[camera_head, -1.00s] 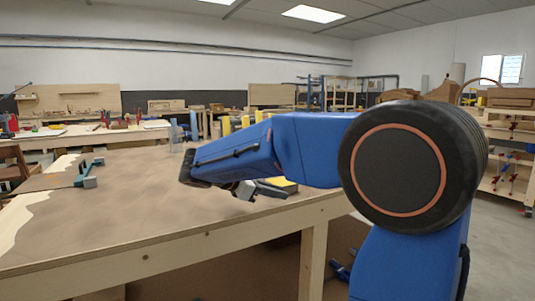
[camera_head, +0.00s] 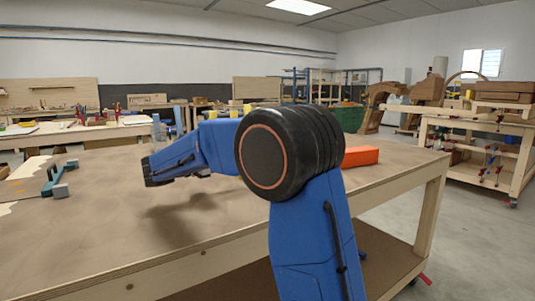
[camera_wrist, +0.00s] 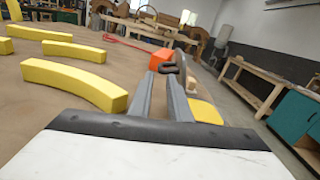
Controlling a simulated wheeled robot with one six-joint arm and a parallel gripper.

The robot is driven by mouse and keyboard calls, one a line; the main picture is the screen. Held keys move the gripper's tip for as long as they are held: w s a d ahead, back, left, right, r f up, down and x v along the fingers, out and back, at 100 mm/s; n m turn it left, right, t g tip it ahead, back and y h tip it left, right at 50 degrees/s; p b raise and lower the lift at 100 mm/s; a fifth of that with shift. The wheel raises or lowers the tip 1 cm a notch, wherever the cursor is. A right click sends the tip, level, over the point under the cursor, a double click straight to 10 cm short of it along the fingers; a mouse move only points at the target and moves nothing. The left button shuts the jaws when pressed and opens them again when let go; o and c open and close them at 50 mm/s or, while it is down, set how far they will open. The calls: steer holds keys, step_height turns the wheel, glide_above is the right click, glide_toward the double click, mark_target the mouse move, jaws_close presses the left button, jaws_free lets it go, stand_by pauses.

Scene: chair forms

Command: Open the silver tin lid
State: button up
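I cannot make out a silver tin or its lid in either view. My gripper (camera_wrist: 170,78) shows in the wrist view as two long grey fingers reaching away over the brown tabletop (camera_wrist: 50,85). A small dark curved piece (camera_wrist: 170,68) shows at the fingertips; I cannot tell whether it is held or lies behind them. In the head view my blue arm reaches left over the table and hides most of the gripper.
Yellow curved blocks (camera_wrist: 75,82) lie on the table in the wrist view. An orange block (camera_head: 362,156) lies near the table's right end. The table's front middle is clear. A shelved workbench (camera_head: 470,145) stands at right.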

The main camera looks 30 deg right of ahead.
steer(key=d, duration=1.2)
steer(key=shift+w+d, duration=0.15)
steer(key=shift+d, duration=0.15)
jaws_close()
